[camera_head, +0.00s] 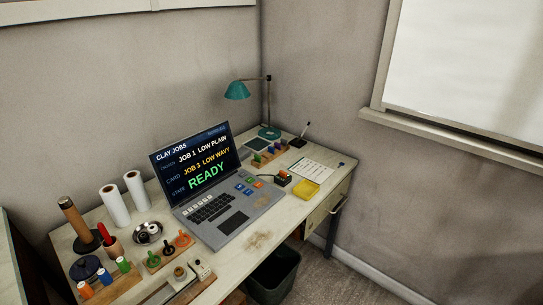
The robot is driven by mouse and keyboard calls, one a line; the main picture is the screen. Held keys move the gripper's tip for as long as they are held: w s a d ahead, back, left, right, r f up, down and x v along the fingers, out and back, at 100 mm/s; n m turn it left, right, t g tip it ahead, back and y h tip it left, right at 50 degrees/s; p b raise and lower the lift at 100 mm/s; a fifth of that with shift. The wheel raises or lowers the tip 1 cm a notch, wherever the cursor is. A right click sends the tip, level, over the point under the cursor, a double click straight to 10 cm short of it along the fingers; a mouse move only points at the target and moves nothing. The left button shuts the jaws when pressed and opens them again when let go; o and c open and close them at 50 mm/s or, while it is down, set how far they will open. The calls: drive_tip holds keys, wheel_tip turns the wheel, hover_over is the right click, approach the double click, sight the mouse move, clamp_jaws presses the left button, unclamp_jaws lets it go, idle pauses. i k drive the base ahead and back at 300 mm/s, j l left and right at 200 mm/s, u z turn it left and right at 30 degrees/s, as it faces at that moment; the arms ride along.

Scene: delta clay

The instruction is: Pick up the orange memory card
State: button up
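A small orange piece (283,173) stands in a dark block with a cable on the desk, right of the laptop; it looks like a memory card in a reader, but it is too small to be sure. A wooden holder (262,159) with several small coloured upright pieces sits behind it, near the lamp; whether one is an orange card I cannot tell. The laptop (233,221) is open, its screen reading "CLAY JOBS", "JOB 1 LOW PLAIN", "JOB 3 LOW WAVY" and "READY". My gripper is not in view.
The desk (262,240) stands in a room corner. A teal lamp (238,91), a yellow tray (306,189) and a paper sheet (312,170) are at its right end. White rolls (115,206), coloured spools (104,277) and tools crowd the left. A dark bin (273,276) stands below.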

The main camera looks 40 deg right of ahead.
sight(283, 174)
drive_tip(key=i+z, duration=0.25)
drive_tip(key=i, duration=0.35)
drive_tip(key=i+j+z, duration=0.25)
drive_tip(key=i, duration=0.35)
drive_tip(key=l, duration=0.1)
